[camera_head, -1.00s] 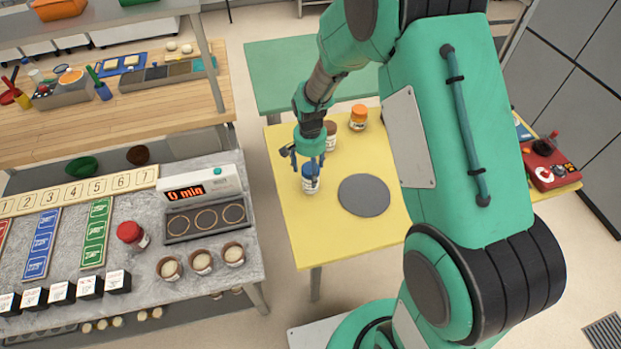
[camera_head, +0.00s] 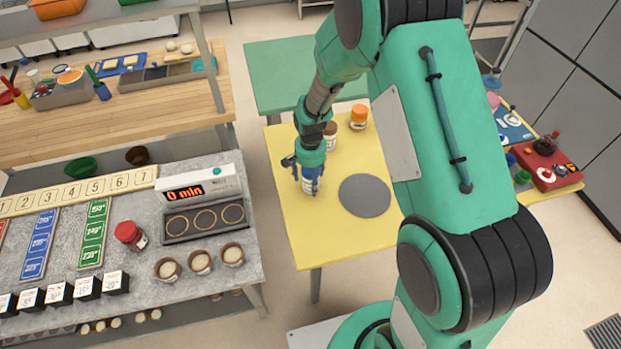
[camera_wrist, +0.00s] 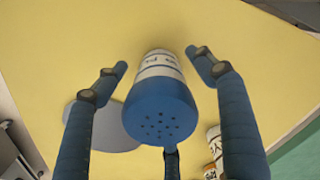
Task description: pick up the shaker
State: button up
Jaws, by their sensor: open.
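The shaker (camera_wrist: 160,105) has a blue top with small holes and a white body with dark lettering. It stands on the yellow table (camera_head: 300,235); in the head view the shaker (camera_head: 308,187) is partly covered by my fingers. My gripper (camera_head: 307,176) is above and around it, pointing down. In the wrist view my gripper (camera_wrist: 157,60) is open, with one blue finger left of the shaker, one right and a third below. Gaps show between the left and right fingertips and the shaker. The third finger is partly hidden behind its blue top.
A grey round disc (camera_head: 364,195) lies just right of the shaker. A brown-lidded jar (camera_head: 330,135) and an orange-lidded jar (camera_head: 358,117) stand behind it. A grey counter with a timer box (camera_head: 198,187) and a red-lidded jar (camera_head: 130,236) is left. The table's front is clear.

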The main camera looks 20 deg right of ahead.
jog(key=c, duration=1.4)
jog(key=shift+r, duration=0.75)
notch_tip(320, 180, up, 2)
jog(key=shift+r+p, duration=0.1)
jog(key=shift+p, duration=0.35)
jog(key=s, duration=0.5)
jog(key=s+r+p, duration=0.1)
jog(key=s, duration=1)
jog(key=shift+d+r, duration=0.2)
jog(key=shift+d, duration=0.15)
